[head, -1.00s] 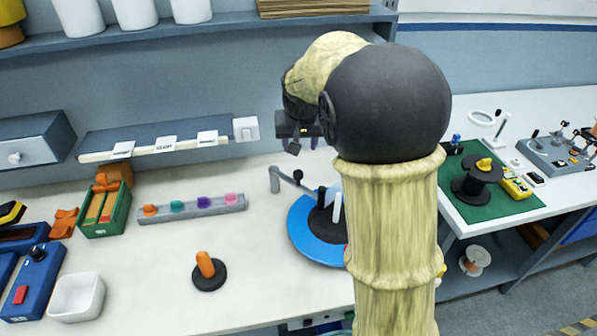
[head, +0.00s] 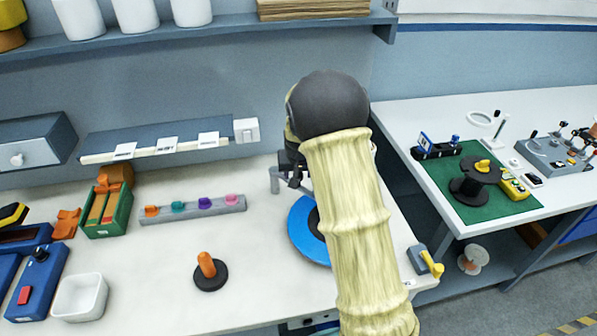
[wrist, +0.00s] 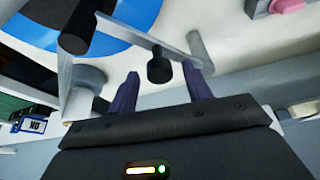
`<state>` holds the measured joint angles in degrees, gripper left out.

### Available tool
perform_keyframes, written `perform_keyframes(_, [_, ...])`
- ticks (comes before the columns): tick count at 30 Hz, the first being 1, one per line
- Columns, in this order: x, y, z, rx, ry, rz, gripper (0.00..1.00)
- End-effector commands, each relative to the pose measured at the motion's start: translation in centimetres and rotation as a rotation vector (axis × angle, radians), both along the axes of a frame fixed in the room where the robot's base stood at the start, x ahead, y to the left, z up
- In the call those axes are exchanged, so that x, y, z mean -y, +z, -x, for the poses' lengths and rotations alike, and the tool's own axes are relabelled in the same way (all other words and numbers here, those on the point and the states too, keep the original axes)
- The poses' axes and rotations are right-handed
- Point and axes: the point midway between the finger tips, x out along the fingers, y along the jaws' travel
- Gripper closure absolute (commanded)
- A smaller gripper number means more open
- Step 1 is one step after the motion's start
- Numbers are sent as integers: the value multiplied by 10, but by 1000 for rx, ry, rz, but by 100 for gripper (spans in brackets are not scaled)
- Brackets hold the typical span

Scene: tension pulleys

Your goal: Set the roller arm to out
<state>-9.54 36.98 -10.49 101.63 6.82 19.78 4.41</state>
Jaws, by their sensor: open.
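The roller arm (wrist: 130,27) is a thin grey bar in the wrist view, running from a grey post (wrist: 199,46) on the right to the upper left. A black knob (wrist: 159,69) shows on it. My gripper (wrist: 159,69) is open, its two purple fingers on either side of the knob in the picture; I cannot tell whether they touch it. In the head view my gripper (head: 289,180) is low beside the grey post (head: 274,180), and my arm hides most of the roller arm. A blue disc (head: 302,232) lies in front of it.
A black cylinder (wrist: 77,28) and pale round part (wrist: 86,94) stand left of the fingers in the wrist view. A rail with coloured pegs (head: 190,209) lies left. An orange-handled piece (head: 207,268) stands in front. A yellow-handled lever (head: 431,263) is at right.

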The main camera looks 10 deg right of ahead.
Motion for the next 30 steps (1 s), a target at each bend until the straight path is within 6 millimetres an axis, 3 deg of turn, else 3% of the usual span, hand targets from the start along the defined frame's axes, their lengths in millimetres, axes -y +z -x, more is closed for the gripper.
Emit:
perform_keyframes(10, [-2,-5,-2,1,3,0,50])
perform_keyframes(18, [-1,-5,-2,0,2,0,100])
perform_keyframes(30, [-6,-5,-3,1,32,-2,100])
